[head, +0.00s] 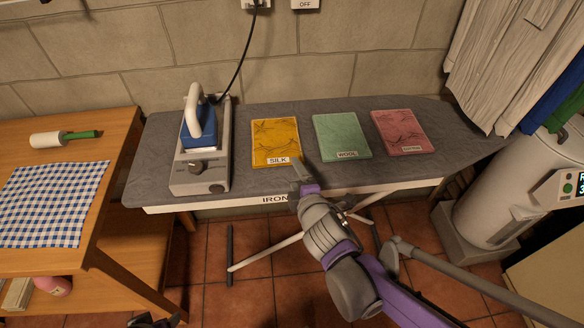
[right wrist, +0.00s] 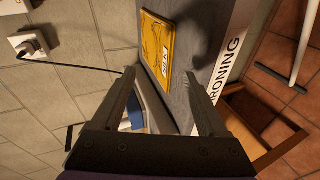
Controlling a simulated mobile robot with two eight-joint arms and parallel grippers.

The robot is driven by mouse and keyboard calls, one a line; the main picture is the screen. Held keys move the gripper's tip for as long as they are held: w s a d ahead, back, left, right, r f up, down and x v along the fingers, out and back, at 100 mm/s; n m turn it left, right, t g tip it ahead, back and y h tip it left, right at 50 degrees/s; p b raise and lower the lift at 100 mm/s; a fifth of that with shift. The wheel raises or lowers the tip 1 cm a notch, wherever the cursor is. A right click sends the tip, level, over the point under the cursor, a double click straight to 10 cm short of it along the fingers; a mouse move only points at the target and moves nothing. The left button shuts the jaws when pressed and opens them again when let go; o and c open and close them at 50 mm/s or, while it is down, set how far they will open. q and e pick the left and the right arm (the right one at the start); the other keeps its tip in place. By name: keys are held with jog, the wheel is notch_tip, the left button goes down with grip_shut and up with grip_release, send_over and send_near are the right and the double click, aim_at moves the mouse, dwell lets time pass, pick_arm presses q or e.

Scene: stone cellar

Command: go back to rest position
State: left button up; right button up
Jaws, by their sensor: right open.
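My right gripper (head: 301,174) is over the front edge of the grey ironing board (head: 350,178), just in front of the yellow SILK cloth (head: 276,141). In the right wrist view the two fingers of my right gripper (right wrist: 160,74) stand apart with nothing held between them. The yellow cloth (right wrist: 156,47) shows beyond the fingertips there. My purple right arm reaches in from the lower right. My left gripper does not clearly show.
On the board are the iron (head: 200,125) on its stand (head: 203,172), a green WOOL cloth (head: 341,137) and a pink cloth (head: 402,132). A wooden table (head: 105,150) is at left, a white cylindrical machine (head: 500,195) at right. Hanging cloths (head: 510,60) are at upper right.

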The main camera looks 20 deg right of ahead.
jog(key=s+a+m+g+y+p, duration=0.1)
jog(key=s+a+m+g+p, duration=0.1)
jog(key=s+m, duration=0.5)
jog(key=s+a+m+g+y+p, duration=0.1)
jog(key=s+m+g+p, duration=0.4)
jog(key=s+m+g, duration=0.1)
jog(key=s+m, duration=0.1)
jog(key=s, duration=0.1)
jog(key=shift+s+a+r+m, duration=0.15)
jog(key=shift+s+a+m, duration=0.2)
jog(key=shift+s+m, duration=0.05)
jog(key=shift+w, duration=0.1)
dwell(0.3)
